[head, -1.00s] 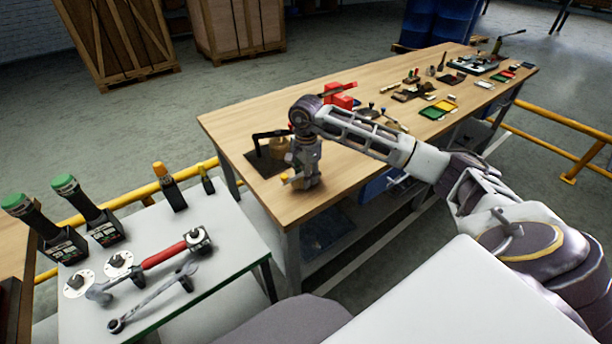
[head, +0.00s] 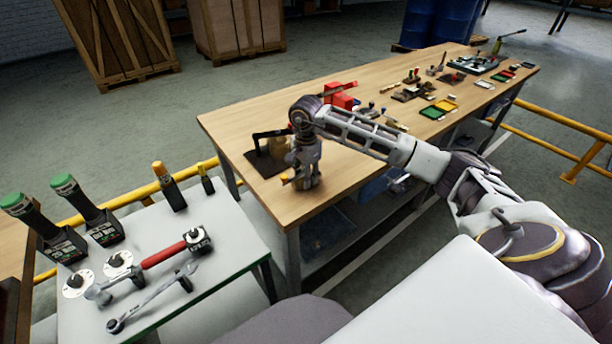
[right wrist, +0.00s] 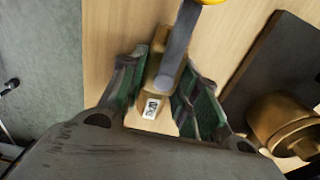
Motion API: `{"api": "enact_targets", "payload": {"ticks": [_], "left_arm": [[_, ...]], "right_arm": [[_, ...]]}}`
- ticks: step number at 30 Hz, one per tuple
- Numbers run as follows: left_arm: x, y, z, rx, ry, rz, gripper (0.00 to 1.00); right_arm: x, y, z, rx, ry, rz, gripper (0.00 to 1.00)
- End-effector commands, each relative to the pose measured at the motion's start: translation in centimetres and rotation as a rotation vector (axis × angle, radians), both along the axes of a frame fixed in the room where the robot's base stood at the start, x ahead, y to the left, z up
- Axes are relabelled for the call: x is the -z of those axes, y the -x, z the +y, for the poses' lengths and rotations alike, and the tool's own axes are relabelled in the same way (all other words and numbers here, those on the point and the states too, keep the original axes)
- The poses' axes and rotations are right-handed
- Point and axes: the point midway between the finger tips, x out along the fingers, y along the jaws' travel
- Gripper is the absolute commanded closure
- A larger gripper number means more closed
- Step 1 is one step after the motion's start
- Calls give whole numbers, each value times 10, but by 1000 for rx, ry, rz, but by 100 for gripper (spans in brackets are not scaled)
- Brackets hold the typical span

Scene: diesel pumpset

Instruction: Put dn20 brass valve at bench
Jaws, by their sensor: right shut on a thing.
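My right gripper (head: 303,180) points down over the near left end of the wooden bench (head: 255,100). In the right wrist view the green-padded fingers (right wrist: 155,85) are shut on the brass valve (right wrist: 148,88), which has a small white label and a grey lever with a yellow end. In the head view the gripper mostly hides the valve; a small yellow-orange bit (head: 285,178) shows beside the fingers. The valve is close over the bench top; I cannot tell whether it touches. My left gripper is not in view.
A dark mat (head: 262,166) beside the gripper bears a larger brass piece (right wrist: 282,122). A red vise-like object (head: 338,97) and several small parts lie farther along the bench. A side table (head: 215,265) holds wrenches and green-capped tools.

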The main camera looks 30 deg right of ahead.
Motion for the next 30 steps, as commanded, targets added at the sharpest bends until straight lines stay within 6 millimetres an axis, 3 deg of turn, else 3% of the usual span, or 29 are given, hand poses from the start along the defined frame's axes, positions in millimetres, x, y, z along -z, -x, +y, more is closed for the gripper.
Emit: {"api": "enact_targets", "payload": {"ticks": [13,14,19,30], "left_arm": [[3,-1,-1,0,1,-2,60],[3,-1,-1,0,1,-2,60],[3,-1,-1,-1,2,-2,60],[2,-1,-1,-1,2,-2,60]], "right_arm": [[3,-1,0,1,0,-2,100],[3,-1,0,1,0,-2,66],[3,0,0,0,0,-1,44],[3,0,0,0,0,1,43]]}}
